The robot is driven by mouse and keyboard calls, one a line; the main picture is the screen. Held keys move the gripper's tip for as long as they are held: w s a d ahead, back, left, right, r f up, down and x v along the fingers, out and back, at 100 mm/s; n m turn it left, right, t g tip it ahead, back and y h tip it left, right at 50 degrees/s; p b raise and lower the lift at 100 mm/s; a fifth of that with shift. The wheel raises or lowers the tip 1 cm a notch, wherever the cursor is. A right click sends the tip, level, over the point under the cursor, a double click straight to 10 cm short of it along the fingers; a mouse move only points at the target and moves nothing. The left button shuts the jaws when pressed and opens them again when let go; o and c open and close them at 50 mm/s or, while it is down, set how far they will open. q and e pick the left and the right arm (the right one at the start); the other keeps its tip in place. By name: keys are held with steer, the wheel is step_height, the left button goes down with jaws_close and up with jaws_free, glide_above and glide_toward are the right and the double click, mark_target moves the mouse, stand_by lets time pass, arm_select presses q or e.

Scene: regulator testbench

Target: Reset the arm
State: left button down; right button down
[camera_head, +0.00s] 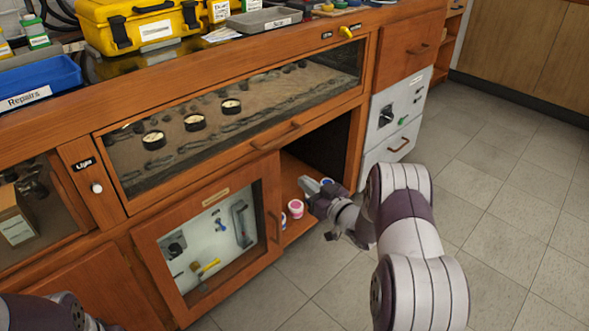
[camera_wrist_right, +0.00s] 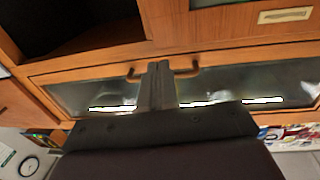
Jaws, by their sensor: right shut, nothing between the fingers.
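My right arm (camera_head: 415,240) reaches in from the lower right in the head view. Its right gripper (camera_head: 308,187) is in front of the open cupboard bay, beside the glass-fronted door. In the right wrist view the two dark fingers (camera_wrist_right: 158,84) are together, with nothing between them. They overlap the drawer handle in the picture; I cannot tell whether they touch anything. Part of my left arm (camera_head: 50,310) shows at the bottom left corner of the head view; its gripper is out of frame.
A wooden testbench has a glazed drawer (camera_head: 240,110) with gauges. The glass-fronted door (camera_head: 210,240) stands open at the lower middle. Small pots (camera_head: 295,208) stand on the cupboard floor. A yellow case (camera_head: 135,25) and blue tray (camera_head: 40,85) are on top. Tiled floor (camera_head: 500,210) at right is clear.

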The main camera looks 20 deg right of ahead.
steer(key=s+d+f+m+g+h+p, duration=0.2)
steer(key=s+d+f+m+g+h, duration=0.3)
steer(key=s+f+g, duration=0.6)
steer(key=s+a+r+g+p, duration=0.2)
steer(key=s+a+r+g, duration=0.1)
steer(key=s+a+r, duration=0.55)
steer(key=s+a+r+g+p, duration=0.25)
steer(key=s+a+r, duration=0.3)
steer(key=s, duration=0.55)
step_height(320, 180, up, 42)
steer(key=a+n+p, duration=0.2)
steer(key=p, duration=3.6)
steer(key=shift+w+a+r+t+p, duration=0.2)
steer(key=shift+w+a+t+p, duration=0.05)
steer(key=shift+w+t+p, duration=0.1)
